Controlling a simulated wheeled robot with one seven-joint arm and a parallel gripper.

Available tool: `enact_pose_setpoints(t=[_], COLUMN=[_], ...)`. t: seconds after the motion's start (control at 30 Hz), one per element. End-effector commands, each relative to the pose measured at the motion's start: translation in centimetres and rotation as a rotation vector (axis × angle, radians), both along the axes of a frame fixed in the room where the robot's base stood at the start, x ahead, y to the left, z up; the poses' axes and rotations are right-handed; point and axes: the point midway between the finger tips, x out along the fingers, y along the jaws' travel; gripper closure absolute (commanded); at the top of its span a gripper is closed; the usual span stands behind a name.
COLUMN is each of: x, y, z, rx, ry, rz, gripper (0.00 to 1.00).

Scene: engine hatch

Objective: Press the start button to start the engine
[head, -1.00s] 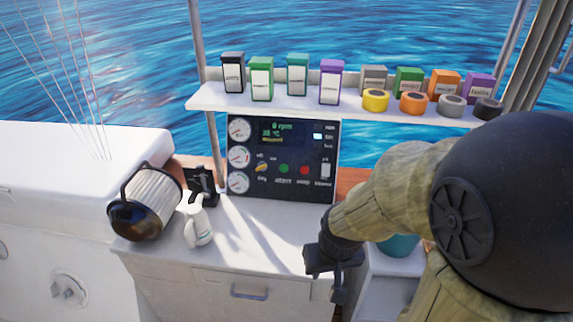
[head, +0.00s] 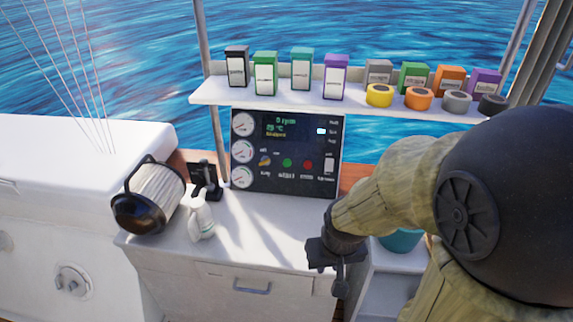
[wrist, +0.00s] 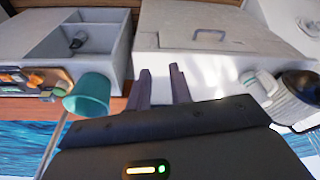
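The dark engine panel (head: 250,185) stands upright at the back of the white counter (head: 270,215) in the head view. A green button (head: 287,163) sits on its lower middle, with a red button (head: 308,164) to its right and an orange key switch (head: 264,161) to its left. The labels are too blurred to read surely. The panel's screen (head: 290,125) reads about 0 rpm. My gripper (head: 340,285) is at the counter's right front edge, apart from the panel and nearer to me. In the wrist view its two fingers (wrist: 158,82) are apart, with nothing between them.
A shelf (head: 300,102) with boxes and tape rolls runs above the panel. A teal bucket (wrist: 90,97) is beside my gripper. The counter before the panel is clear.

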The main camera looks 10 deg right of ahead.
Motion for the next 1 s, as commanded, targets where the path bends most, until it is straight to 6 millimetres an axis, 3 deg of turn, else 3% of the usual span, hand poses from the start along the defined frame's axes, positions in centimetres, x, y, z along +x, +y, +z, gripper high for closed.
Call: enact_pose_setpoints(t=[0.03, 0.1, 1.0], x=[0.0, 0.0, 0.0], y=[0.0, 0.0, 0.0], z=[0.0, 0.0, 0.0], rx=[0.0, 0.0, 0.0], ry=[0.0, 0.0, 0.0], rz=[0.0, 0.0, 0.0], gripper=[0.89, 1.0, 1.0])
